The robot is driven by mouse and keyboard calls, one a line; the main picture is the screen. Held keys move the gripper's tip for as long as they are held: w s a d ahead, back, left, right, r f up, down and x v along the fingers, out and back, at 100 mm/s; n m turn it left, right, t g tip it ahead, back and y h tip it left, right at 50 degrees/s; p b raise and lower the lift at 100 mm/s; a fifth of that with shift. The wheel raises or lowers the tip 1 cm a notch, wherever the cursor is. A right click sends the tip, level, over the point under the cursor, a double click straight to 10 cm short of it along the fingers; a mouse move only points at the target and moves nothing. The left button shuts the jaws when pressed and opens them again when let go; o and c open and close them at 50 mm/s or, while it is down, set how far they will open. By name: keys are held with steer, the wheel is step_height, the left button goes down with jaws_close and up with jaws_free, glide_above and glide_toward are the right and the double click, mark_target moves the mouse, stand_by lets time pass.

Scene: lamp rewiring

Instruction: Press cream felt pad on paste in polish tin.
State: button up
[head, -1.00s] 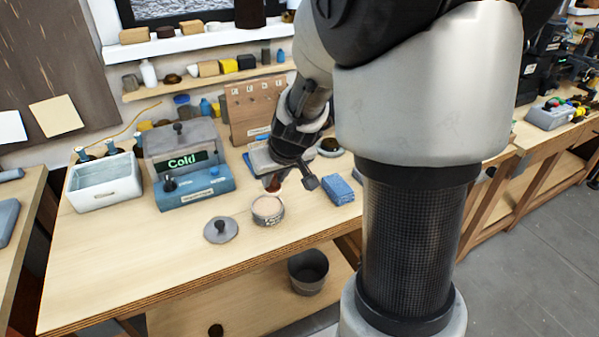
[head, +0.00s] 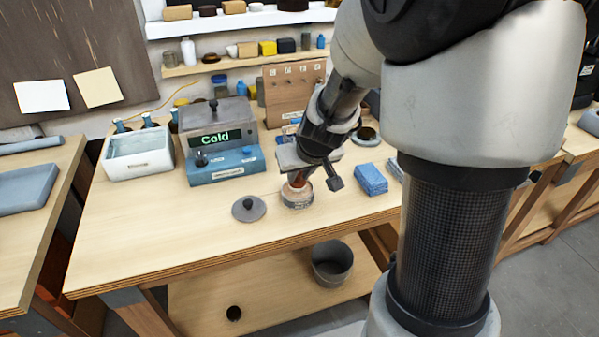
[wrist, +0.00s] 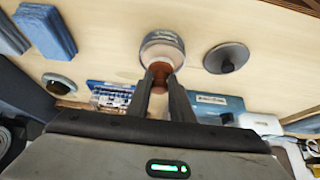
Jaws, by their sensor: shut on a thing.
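The polish tin (head: 297,198) is a round, low tin on the bench, with pale contents showing at its top. It also shows in the wrist view (wrist: 162,44). My gripper (wrist: 161,82) is shut on a reddish-brown handle (wrist: 160,72), which shows between the fingertips. In the head view the brown handle (head: 298,181) stands over the tin, and its lower end meets or overlaps the tin's top. The cream felt pad is hidden or cannot be told from the pale paste, so contact is unclear.
A grey lid with a knob (head: 249,208) lies left of the tin. A blue block (head: 371,179) lies to the right. A blue-based "Cold" unit (head: 226,171) and a white tray (head: 139,157) stand behind left. The bench's front left is clear.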

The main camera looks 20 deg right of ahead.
steer(key=shift+f+b, duration=0.7)
stand_by(1.1)
steer(key=shift+r, duration=0.1)
step_height(320, 180, up, 7)
steer(key=p, duration=0.6)
steer(key=shift+d, duration=0.1)
stand_by(0.6)
